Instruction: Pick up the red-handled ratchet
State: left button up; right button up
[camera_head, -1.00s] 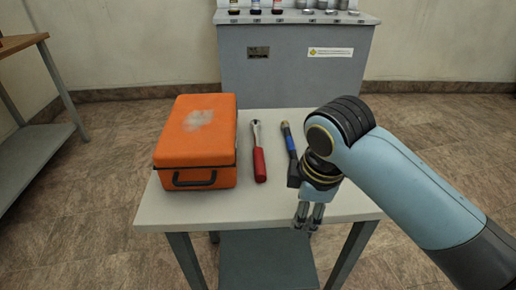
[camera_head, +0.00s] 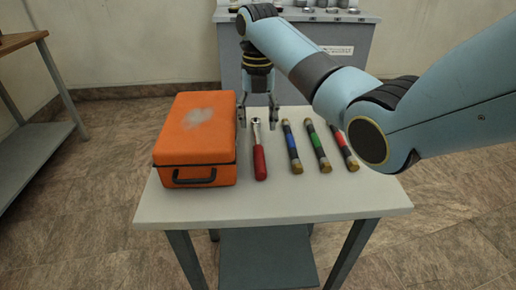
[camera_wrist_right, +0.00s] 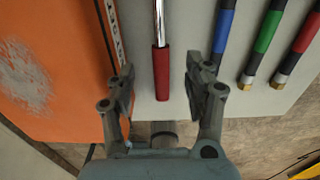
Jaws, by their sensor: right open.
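The red-handled ratchet (camera_head: 259,160) lies on the white table, to the right of the orange case, with its silver head toward the back. My right gripper (camera_head: 258,122) is open above the table, near the ratchet's head end in the head view. In the right wrist view the ratchet's red handle (camera_wrist_right: 161,75) lies between and beyond the open fingers of my right gripper (camera_wrist_right: 160,82), and nothing is held. My left gripper is not in view.
The orange case (camera_head: 196,148) stands close on the ratchet's left. Blue (camera_head: 292,145), green (camera_head: 317,145) and red-banded (camera_head: 344,148) bars lie to its right. The front of the white table (camera_head: 280,200) is clear. A grey cabinet (camera_head: 228,65) stands behind.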

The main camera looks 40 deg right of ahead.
aim_at(258, 145)
notch_tip(258, 145, down, 8)
jog(key=shift+w+d+r+b, duration=0.1)
jog(key=shift+b, duration=0.7)
grip_shut()
